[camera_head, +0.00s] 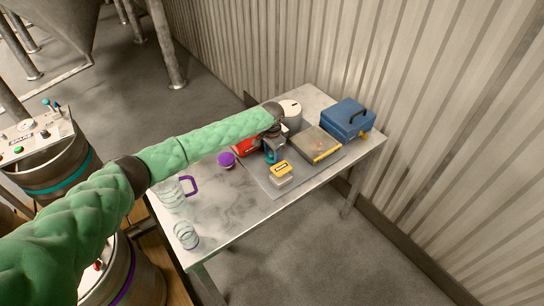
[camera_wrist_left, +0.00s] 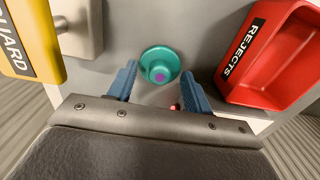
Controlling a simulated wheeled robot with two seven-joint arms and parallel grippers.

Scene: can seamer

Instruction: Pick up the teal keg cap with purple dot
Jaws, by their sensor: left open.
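The teal keg cap with a purple dot (camera_wrist_left: 158,54) lies on the grey surface in the left wrist view, purple dot facing the camera. In the head view, a small part of the teal cap (camera_head: 269,158) shows just below my left gripper (camera_head: 274,148). My left gripper (camera_wrist_left: 159,70) points down over the cap. Its two blue fingers are apart, one on each side of the cap in the picture. I cannot tell the exact height between fingertips and cap. My right gripper is in neither view.
The red rejects bin (camera_wrist_left: 268,55) and the yellow guard block (camera_wrist_left: 30,38) flank the cap. On the table (camera_head: 235,205) are a purple cap (camera_head: 226,160), glass jug (camera_head: 170,194), clear glassware (camera_head: 186,236), shallow tray (camera_head: 314,144), white canister (camera_head: 290,107) and blue toolbox (camera_head: 346,119).

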